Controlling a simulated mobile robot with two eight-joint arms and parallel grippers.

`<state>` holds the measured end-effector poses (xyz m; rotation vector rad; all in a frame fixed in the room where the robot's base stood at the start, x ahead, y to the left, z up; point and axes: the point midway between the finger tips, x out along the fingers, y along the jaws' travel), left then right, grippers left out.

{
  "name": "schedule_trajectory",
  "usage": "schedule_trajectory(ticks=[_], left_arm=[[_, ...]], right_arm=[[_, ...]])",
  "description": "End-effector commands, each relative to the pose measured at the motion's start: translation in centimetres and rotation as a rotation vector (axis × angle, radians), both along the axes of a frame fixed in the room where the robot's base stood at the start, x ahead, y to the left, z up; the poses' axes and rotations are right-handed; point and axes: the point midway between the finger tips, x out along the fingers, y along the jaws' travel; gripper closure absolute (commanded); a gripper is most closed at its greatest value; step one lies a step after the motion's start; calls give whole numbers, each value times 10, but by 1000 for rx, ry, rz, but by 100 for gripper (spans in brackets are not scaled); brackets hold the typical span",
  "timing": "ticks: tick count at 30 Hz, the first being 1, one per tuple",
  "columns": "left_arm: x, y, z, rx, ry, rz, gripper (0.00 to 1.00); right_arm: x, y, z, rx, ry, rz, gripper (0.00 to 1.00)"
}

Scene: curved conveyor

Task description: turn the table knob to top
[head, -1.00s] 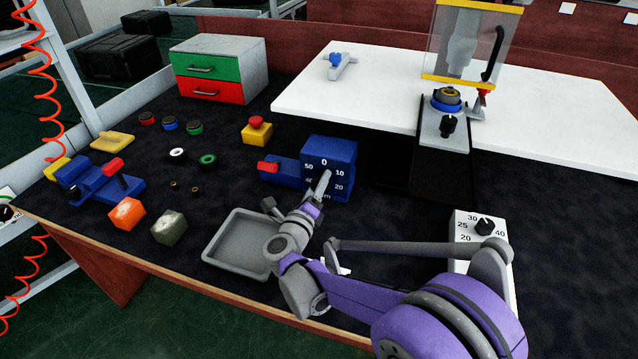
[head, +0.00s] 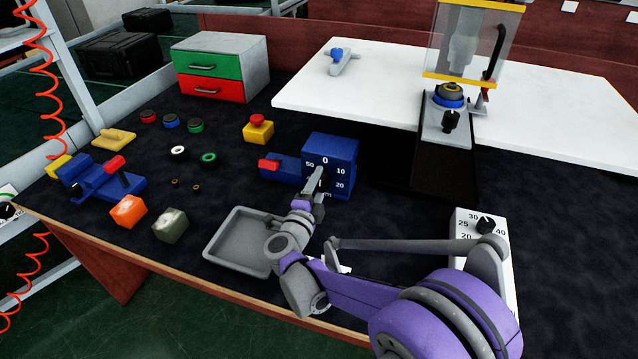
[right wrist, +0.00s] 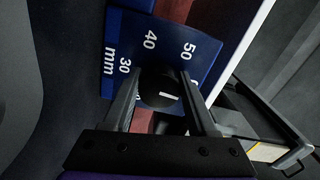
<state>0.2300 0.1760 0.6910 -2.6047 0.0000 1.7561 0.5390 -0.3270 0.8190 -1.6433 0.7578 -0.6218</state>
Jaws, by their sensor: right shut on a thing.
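The table knob is on the front of a blue box (head: 345,150) with a white number scale, 0 at its top. The round black knob (right wrist: 160,86) shows in the right wrist view with a short white mark. There the mark lies roughly left to right, and 30, 40 and 50 are readable; part of the scale is hidden by a finger. My right gripper (head: 319,177) reaches the box front from below, its fingers shut on either side of the knob. In the head view the fingers hide the knob. My left gripper is not in view.
A grey tray (head: 212,250) lies left of my right arm. A white box (head: 468,222) with another black dial stands to the right. Blue clamp-like parts, an orange block (head: 128,211), a green block (head: 170,226) and a yellow-based red button (head: 258,128) are to the left.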

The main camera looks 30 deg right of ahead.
Motion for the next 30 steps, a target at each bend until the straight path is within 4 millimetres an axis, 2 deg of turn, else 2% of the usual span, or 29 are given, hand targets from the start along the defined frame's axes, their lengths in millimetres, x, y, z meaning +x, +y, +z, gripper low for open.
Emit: schedule_trajectory(ticks=[22,23,27,30], left_arm=[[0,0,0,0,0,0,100],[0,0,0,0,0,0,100],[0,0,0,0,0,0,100],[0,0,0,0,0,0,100]], right_arm=[[-1,0,-1,-53,63,0,98],[-1,0,-1,-53,63,0,37],[0,0,-1,-53,63,0,12],[0,0,-1,-53,62,0,12]])
